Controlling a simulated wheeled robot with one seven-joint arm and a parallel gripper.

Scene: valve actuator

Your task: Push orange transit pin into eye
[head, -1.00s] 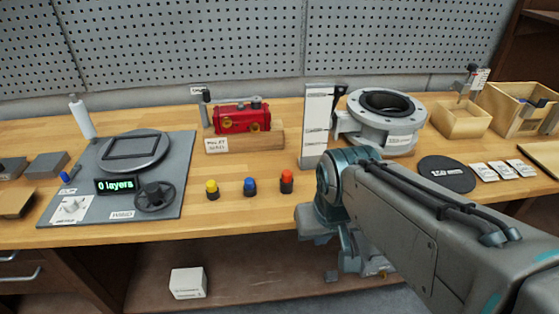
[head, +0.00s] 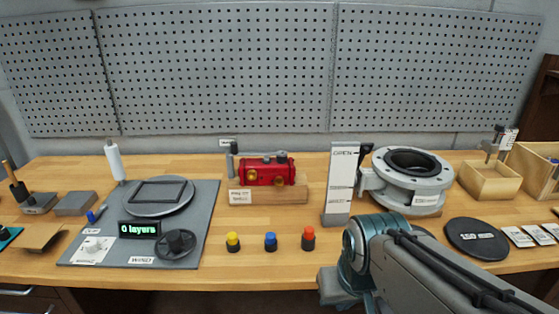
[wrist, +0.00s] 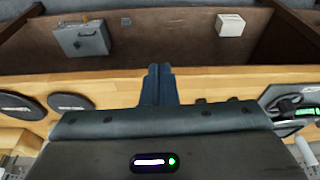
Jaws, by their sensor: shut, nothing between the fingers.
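A short black piece with an orange-red top (head: 308,238) stands on the bench, right of a blue-topped one (head: 270,242) and a yellow-topped one (head: 233,242). I cannot tell whether it is the transit pin. No eye can be made out for certain. The red actuator (head: 268,171) sits on a wooden block, and the grey round valve body (head: 412,178) stands to its right. My gripper (wrist: 160,70) is shut and empty in the wrist view, in front of the bench edge. In the head view my arm hides its fingers.
A white upright post (head: 341,180) stands left of the valve body. A black disc (head: 476,239) and a wooden tray (head: 489,182) are at the right. A grey plate with a turntable (head: 205,205) fills the left. The wrist view shows a grey box (wrist: 82,40) and a white box (wrist: 230,25) below.

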